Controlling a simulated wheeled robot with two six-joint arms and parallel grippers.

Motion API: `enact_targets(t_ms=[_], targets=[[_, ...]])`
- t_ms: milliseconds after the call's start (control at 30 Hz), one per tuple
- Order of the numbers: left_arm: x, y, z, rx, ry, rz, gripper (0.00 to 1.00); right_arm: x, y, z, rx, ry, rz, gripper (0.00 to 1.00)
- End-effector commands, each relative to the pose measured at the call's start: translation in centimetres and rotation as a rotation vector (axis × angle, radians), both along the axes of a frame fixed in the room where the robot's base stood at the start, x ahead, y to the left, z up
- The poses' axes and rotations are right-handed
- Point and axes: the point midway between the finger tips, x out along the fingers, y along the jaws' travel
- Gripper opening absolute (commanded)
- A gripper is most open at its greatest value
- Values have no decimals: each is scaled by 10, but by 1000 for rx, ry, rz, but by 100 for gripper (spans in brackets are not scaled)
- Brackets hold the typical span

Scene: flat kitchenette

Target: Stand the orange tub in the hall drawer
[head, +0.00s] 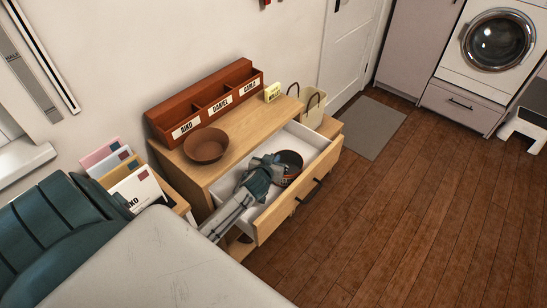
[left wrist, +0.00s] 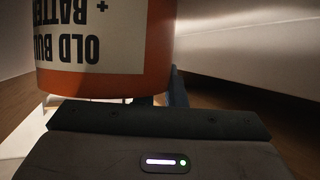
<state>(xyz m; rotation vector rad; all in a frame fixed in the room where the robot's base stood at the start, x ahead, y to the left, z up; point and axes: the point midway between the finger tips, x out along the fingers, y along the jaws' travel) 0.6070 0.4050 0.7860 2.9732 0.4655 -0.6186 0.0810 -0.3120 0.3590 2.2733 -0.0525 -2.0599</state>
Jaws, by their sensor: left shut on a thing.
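The orange tub (head: 290,164) shows in the head view with a dark open top, within the outline of the open hall drawer (head: 304,137). My left gripper (head: 277,168) is shut on it from the left side. In the left wrist view the tub (left wrist: 155,50) fills the upper left, with an orange band and a white label that reads upside down, partly "OLD BUL… + BATTE…". I cannot tell whether the tub's base touches the drawer floor. My gripper hides part of the tub and drawer. My right gripper is not in view.
A cream bag with dark handles (head: 312,111) is behind the drawer. An envelope rack (head: 125,177) stands left.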

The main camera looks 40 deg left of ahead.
Motion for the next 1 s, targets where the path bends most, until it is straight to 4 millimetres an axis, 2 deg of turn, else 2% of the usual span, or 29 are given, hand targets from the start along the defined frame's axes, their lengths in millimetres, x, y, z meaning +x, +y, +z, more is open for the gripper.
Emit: enact_targets(t_ms=[367, 400, 500, 833, 1000], targets=[[1, 0, -6, -1, -2, -1, 0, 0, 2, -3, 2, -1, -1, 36], [0, 0, -5, 0, -1, -1, 18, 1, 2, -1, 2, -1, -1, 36], [0, 0, -5, 0, 0, 0, 33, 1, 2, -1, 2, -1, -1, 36], [-1, 0, -3, 0, 0, -1, 33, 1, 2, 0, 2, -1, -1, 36], [-19, -6, 3, 0, 0, -1, 33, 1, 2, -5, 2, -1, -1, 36]])
